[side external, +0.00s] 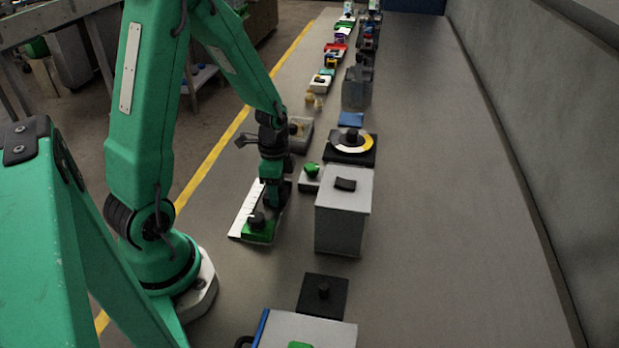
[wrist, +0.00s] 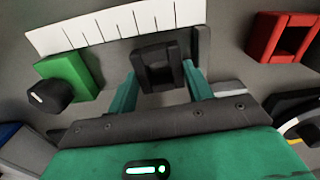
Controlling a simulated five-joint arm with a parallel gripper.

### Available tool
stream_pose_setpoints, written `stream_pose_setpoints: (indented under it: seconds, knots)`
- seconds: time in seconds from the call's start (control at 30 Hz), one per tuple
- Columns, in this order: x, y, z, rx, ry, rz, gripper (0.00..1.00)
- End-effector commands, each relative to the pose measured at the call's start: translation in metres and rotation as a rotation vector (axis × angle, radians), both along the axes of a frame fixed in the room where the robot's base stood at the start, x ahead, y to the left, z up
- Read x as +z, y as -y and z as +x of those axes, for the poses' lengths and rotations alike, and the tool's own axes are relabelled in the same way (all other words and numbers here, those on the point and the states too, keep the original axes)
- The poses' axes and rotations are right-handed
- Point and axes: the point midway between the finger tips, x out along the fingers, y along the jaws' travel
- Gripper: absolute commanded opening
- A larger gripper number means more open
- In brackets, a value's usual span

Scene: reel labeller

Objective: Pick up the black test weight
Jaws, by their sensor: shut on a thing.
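The black test weight (wrist: 157,66) is a dark block with a recessed face. In the wrist view it sits between the two teal fingers of my gripper (wrist: 160,88), which is shut on it. In the side external view my gripper (side external: 272,192) points down, low over the bench beside a white ruled strip (side external: 246,207). The weight is hard to make out there against the dark gripper parts. I cannot tell whether it touches the bench.
A green block (wrist: 70,72) with a black knob lies close on the left in the wrist view. A red block (wrist: 264,36) lies right. A grey box (side external: 342,220) stands right of my gripper in the side view. The bench's right side is clear.

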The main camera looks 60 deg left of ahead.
Motion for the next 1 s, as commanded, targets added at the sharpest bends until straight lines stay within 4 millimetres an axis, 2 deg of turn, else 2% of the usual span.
stream_pose_setpoints:
  seconds: [0.33,0.67,1.0]
  knots:
    - [0.01,0.0,0.001,0.0,0.002,0.001,0.21]
    - [0.043,0.0,0.001,0.0,0.004,0.002,0.21]
    - [0.074,0.054,-0.008,-0.007,0.005,0.001,0.21]
